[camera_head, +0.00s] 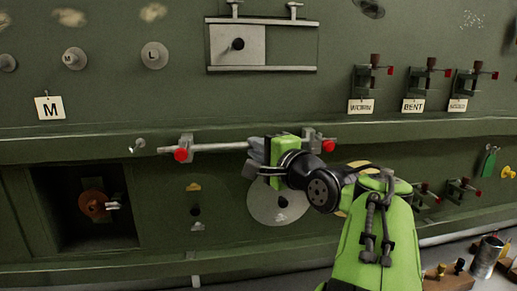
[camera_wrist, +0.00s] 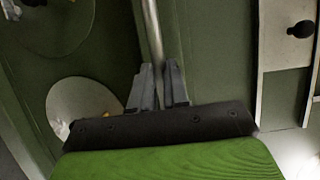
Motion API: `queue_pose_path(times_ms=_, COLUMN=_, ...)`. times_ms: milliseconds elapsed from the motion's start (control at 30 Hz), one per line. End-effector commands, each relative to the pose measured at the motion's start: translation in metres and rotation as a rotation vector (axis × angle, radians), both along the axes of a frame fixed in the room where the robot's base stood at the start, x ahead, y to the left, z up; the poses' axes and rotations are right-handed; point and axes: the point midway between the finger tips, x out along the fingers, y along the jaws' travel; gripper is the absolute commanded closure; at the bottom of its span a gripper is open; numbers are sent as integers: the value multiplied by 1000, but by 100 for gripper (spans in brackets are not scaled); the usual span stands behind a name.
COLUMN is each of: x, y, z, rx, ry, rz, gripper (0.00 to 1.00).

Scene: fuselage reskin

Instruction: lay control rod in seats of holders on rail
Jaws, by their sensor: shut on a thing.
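The control rod (camera_head: 220,147) is a thin grey metal bar, lying roughly level along the rail (camera_head: 90,147) on the green fuselage wall. Its left part passes at the left holder (camera_head: 186,142), a grey block with a red knob. The right holder (camera_head: 309,139), also with a red knob, is just right of my gripper and partly hidden by it. My gripper (camera_head: 257,151) is shut on the rod between the two holders. In the wrist view the rod (camera_wrist: 152,30) runs up from between the grey fingers (camera_wrist: 160,88). I cannot tell whether the rod rests fully in either seat.
Tagged clamps labelled WORN (camera_head: 361,106), BENT (camera_head: 413,105) and a third hang at upper right. A framed plate (camera_head: 224,44) sits above the rail. Below are a dark open bay (camera_head: 65,185) and a grey disc (camera_head: 275,207). A can (camera_head: 486,257) stands at lower right.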

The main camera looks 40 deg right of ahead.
Motion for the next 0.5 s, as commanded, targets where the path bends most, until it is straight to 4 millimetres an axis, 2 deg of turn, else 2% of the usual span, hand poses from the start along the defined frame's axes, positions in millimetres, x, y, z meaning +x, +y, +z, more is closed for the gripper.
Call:
queue_pose_path(times_ms=67, x=0, y=0, z=-1, rx=0, ry=-1, rz=0, gripper=100)
queue_pose_path(times_ms=100, x=0, y=0, z=-1, rx=0, ry=-1, rz=0, gripper=80)
queue_pose_path(times_ms=267, x=0, y=0, z=-1, rx=0, ry=0, rz=0, gripper=56)
queue_pose_path(times_ms=500, x=0, y=0, z=-1, rx=1, ry=1, rz=0, gripper=55)
